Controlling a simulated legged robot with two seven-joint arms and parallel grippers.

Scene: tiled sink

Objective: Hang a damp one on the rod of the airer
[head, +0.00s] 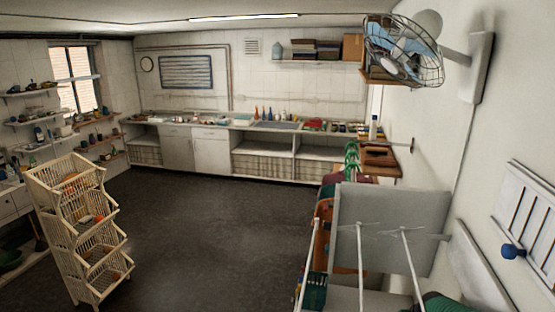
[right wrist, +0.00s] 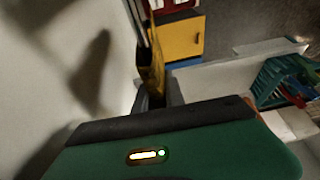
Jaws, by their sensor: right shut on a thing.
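Three slim white rods (head: 360,262) with small tips stand out at the lower right of the head view, in front of a grey panel (head: 395,225). They look like the airer's rods, and nothing hangs on the parts I see. My right gripper (right wrist: 152,92) shows in the right wrist view beyond its green housing. It is shut on a thin, dark-edged yellow thing (right wrist: 156,65), seen edge-on, perhaps cloth. Whether it is damp I cannot tell. A pale wall lies close on its left. Neither gripper shows in the head view.
A teal basket (head: 314,292) stands low beside the rods. A barred white frame (head: 530,210) with a blue knob (head: 513,251) is on the right wall, below a fan (head: 403,50). A tiered basket rack (head: 82,225) stands left. The middle floor is clear.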

